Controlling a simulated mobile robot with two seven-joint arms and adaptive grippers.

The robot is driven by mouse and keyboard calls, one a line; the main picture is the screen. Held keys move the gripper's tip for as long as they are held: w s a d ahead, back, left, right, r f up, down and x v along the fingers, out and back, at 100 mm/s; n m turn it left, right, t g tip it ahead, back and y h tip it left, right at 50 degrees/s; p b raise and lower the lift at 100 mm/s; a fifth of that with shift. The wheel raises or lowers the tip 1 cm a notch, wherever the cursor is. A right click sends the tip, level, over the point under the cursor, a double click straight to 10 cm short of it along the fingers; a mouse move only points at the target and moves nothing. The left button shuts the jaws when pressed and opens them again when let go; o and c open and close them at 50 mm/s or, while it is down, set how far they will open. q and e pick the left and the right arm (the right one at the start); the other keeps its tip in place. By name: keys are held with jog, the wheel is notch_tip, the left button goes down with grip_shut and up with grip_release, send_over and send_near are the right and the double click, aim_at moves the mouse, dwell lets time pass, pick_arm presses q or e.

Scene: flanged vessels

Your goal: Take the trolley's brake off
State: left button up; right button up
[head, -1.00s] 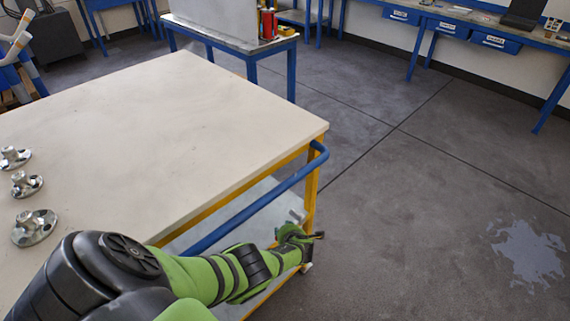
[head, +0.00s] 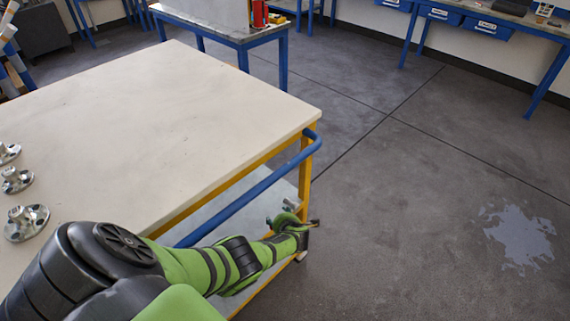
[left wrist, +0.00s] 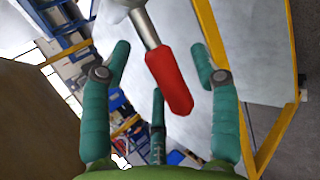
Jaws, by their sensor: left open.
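The trolley (head: 170,120) has a pale top, a yellow frame and a blue push bar (head: 262,185) at its near right end. In the left wrist view, a lever with a red grip (left wrist: 170,80) on a metal shank lies between my fingers; it looks like the brake lever. I cannot pick it out in the head view. My left gripper (head: 308,226) is beside the trolley's near right leg, below the push bar. In the wrist view the left gripper (left wrist: 160,48) is open, its fingers spread around the red grip, not closed on it. My right gripper is out of view.
Several metal flanged pieces (head: 26,222) stand on the trolley's left side. A blue-legged table (head: 240,37) stands behind it, and a bench with blue drawers (head: 501,27) along the back wall. The floor to the right is clear, with a pale patch (head: 522,238).

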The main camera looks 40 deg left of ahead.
pick_arm(q)
jog(key=v, duration=1.1)
jog(key=shift+s+r, duration=0.15)
jog(key=shift+r, duration=0.15)
jog(key=s+d+f+n+g+h+b, duration=0.1)
jog(key=s+d+f+n+g+h, duration=0.15)
jog(key=s+f+n, duration=0.75)
jog(key=s+d+f+n+g+h+b, duration=0.1)
jog(key=s+d+f+n+h, duration=0.2)
jog(key=s+f+n, duration=0.7)
jog(key=s+d+f+n+h, duration=0.1)
jog(key=s+d+f+n, duration=0.1)
jog(key=s+f+n, duration=0.3)
jog(key=s+d+f+n+h+b, duration=0.1)
jog(key=s+d+f+n, duration=0.2)
jog(key=s+n, duration=0.8)
notch_tip(320, 180, down, 3)
jog(key=s+g, duration=0.1)
jog(key=s, duration=0.1)
jog(key=shift+s+d+h, duration=0.3)
jog(key=shift+h, duration=0.05)
jog(key=shift+s+r, duration=0.1)
jog(key=shift+r, duration=0.05)
